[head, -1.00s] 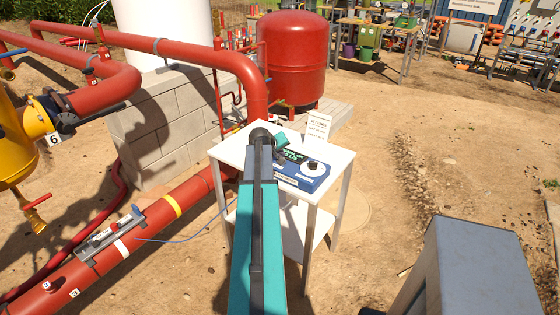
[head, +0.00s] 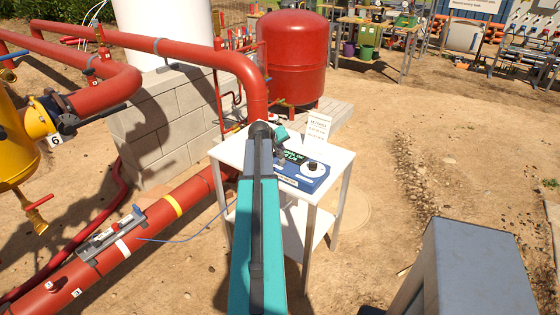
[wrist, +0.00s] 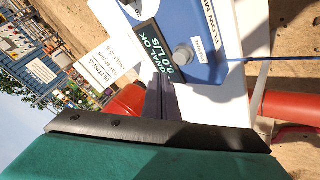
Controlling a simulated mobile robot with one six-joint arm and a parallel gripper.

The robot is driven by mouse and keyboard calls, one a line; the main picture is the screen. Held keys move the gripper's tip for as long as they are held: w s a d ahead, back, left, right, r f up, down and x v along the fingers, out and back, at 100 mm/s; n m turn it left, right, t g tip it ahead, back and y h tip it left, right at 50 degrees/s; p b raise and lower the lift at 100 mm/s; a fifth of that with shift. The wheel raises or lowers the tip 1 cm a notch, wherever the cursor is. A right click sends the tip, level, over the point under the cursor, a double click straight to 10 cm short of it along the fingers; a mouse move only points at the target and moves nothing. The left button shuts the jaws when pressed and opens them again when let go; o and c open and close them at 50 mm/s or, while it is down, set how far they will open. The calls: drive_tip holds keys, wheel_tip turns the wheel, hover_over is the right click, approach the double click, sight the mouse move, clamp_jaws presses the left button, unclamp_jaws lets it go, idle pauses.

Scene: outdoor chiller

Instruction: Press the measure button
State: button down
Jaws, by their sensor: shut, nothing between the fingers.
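The blue flow meter (head: 313,185) sits on a white table and has a dark screen with green text and a dark round knob (head: 312,167). In the wrist view the blue meter (wrist: 205,68) fills the upper middle, and its screen (wrist: 155,52) reads "SIGNAL OK" and a 0.0 L/s value. A grey round button (wrist: 183,56) with a small white label is beside the screen. My gripper (wrist: 162,82) is shut and empty, its tips near the screen and a little below the button in that picture. Contact cannot be told. In the head view my arm partly hides the meter.
A white card (head: 318,127) stands on the table (head: 333,160) behind the meter. A red tank (head: 292,60) and red pipes are behind and left. A blue cable (head: 190,239) runs to a sensor rail on the pipe. Open dirt ground lies right.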

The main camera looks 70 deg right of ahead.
drive_tip(key=shift+r+p, duration=0.45)
drive_tip(key=shift+r, duration=0.85)
